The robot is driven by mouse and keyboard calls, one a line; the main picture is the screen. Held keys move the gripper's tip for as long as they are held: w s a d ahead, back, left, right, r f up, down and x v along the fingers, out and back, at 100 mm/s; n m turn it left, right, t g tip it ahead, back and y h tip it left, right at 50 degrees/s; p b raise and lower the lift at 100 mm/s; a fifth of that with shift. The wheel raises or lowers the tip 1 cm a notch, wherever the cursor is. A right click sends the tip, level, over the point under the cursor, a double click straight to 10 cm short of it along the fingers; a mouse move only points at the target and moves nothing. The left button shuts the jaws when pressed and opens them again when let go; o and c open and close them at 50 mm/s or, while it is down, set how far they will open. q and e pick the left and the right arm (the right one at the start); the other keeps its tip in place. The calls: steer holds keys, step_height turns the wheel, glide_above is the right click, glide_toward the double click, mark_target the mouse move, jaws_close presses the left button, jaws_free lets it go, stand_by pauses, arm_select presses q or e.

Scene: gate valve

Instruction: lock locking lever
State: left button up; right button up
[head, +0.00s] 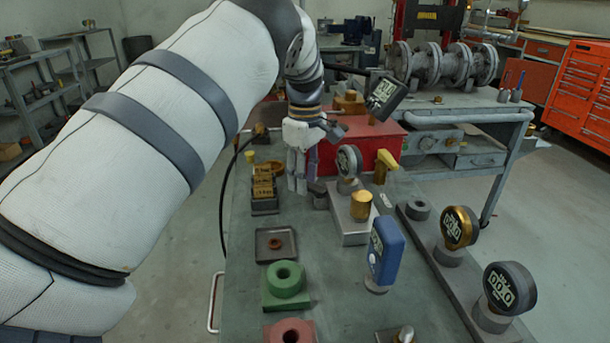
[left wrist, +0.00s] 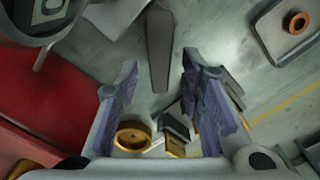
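My left gripper (head: 297,185) hangs fingers-down over the green-grey table, beside the red box and left of a round gauge on a grey block. In the left wrist view its two purple-grey fingers (left wrist: 155,85) stand apart with nothing gripped between them. A dark grey tapered bar (left wrist: 160,48), possibly the locking lever, lies beyond the fingertips, apart from both. A yellow lever-shaped handle (head: 387,161) stands by the red box's right corner. I cannot tell for certain which is the locking lever. My right gripper shows in neither view.
The round gauge (head: 348,161) stands close right of my gripper and the red box (head: 365,142) behind it. Brass blocks (head: 263,185) and a tray (head: 262,246) are to the left. A blue meter (head: 385,250) stands nearer. My left arm covers much of the left side.

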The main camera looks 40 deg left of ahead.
arm_select(q)
jaws_close()
steer(key=m, duration=0.2)
steer(key=w+m, duration=0.1)
steer(key=m, duration=0.1)
steer(key=shift+w, duration=0.3)
steer(key=shift+w+d+m, duration=0.15)
steer(key=shift+w+m, duration=0.1)
steer(key=shift+m, duration=0.6)
steer(key=shift+w+d+m, duration=0.15)
steer(key=shift+w+m, duration=0.1)
steer(key=shift+m, duration=0.6)
steer(key=shift+r, duration=0.1)
